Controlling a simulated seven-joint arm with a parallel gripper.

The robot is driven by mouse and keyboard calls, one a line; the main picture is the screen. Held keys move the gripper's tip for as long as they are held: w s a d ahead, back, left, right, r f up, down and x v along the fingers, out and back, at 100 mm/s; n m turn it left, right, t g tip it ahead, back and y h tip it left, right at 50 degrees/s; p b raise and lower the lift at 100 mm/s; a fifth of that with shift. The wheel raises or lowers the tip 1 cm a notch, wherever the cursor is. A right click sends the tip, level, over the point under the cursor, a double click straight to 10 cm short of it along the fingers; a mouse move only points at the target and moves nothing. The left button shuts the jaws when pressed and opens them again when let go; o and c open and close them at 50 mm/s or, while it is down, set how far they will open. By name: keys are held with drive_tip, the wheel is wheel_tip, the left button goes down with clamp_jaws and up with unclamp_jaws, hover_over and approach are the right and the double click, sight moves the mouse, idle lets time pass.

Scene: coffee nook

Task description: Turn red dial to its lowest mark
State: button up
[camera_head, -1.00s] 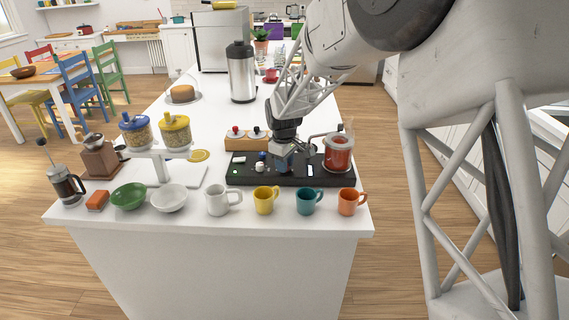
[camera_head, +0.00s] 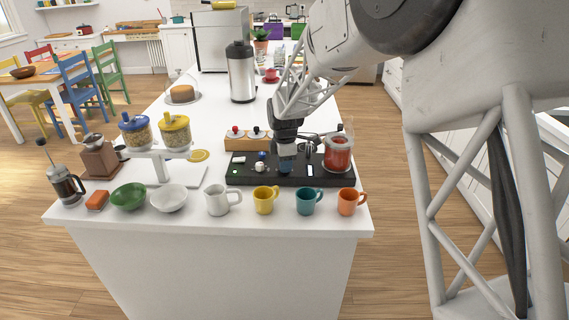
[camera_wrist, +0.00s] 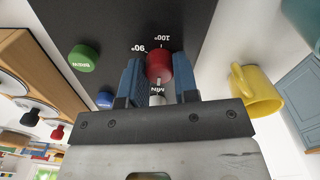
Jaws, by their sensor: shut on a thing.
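The red dial (camera_wrist: 159,65) is in the wrist view, on the black panel (camera_wrist: 140,18). White marks reading 90° and 100° stand at its far side. The word MIN shows at its near side, and a pale line on the dial's near edge lies close to it. My gripper (camera_wrist: 160,80) has one blue finger on each side of the dial and is shut on it. In the head view my gripper (camera_head: 286,165) reaches down to the black panel (camera_head: 240,180) and hides the dial.
A green button (camera_wrist: 84,58) and a blue knob (camera_wrist: 105,98) sit left of the dial. A yellow mug (camera_wrist: 255,92) is close on the right. In the head view a jar of red contents (camera_head: 338,153) stands right of my gripper, and several mugs line the front.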

idle(0.3)
drive_tip(key=o, duration=0.9)
drive_tip(key=shift+r, duration=0.15)
drive_tip(key=shift+s+r, duration=0.1)
drive_tip(key=shift+r, duration=3.65)
